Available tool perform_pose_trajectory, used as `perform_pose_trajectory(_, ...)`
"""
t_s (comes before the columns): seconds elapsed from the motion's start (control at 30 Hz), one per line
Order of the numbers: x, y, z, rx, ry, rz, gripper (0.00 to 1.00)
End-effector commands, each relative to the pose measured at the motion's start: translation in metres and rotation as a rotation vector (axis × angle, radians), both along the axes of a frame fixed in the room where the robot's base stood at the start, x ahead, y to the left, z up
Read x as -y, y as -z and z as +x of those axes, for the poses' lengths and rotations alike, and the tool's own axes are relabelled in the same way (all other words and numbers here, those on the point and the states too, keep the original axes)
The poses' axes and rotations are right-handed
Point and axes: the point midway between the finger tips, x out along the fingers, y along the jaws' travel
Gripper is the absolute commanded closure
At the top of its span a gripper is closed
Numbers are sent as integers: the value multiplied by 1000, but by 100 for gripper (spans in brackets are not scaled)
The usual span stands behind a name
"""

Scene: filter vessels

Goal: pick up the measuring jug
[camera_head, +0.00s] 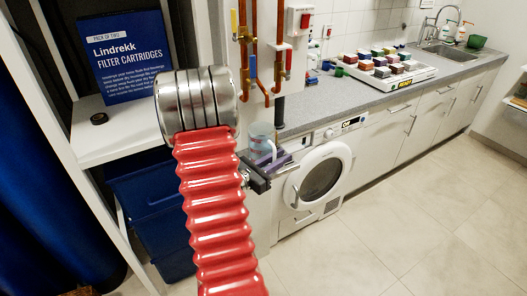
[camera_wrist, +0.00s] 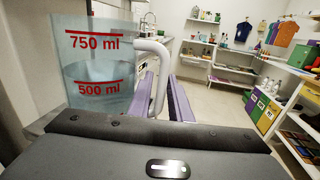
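The measuring jug (camera_wrist: 92,65) is clear with red 750 ml and 500 ml marks and a pale handle (camera_wrist: 160,48). It stands upright at the left of the wrist view, its base hidden behind my gripper body. My gripper (camera_wrist: 164,100) has two purple fingers, one on each side of the handle's lower part. Whether they press on the handle cannot be told. In the head view the jug (camera_head: 262,135) shows just beyond my gripper (camera_head: 272,160), left of the washing machine. What lies beneath the jug is hidden.
A washing machine (camera_head: 318,178) stands right of my gripper under a grey counter (camera_head: 350,106). A tray of coloured blocks (camera_head: 408,82) sits on the counter. Red valve pipes (camera_head: 279,45) run behind. A filter cartridge box (camera_head: 128,52) stands on a white shelf (camera_head: 95,145) at left.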

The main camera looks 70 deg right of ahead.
Motion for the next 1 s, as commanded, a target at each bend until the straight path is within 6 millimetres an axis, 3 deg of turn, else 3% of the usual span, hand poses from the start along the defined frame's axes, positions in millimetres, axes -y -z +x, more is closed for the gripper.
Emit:
perform_pose_trajectory(0.2,11,0,-7,0,1,-1,82)
perform_pose_trajectory(0.67,11,0,-7,0,0,0,82)
perform_pose_trajectory(1.0,11,0,-7,0,0,0,100)
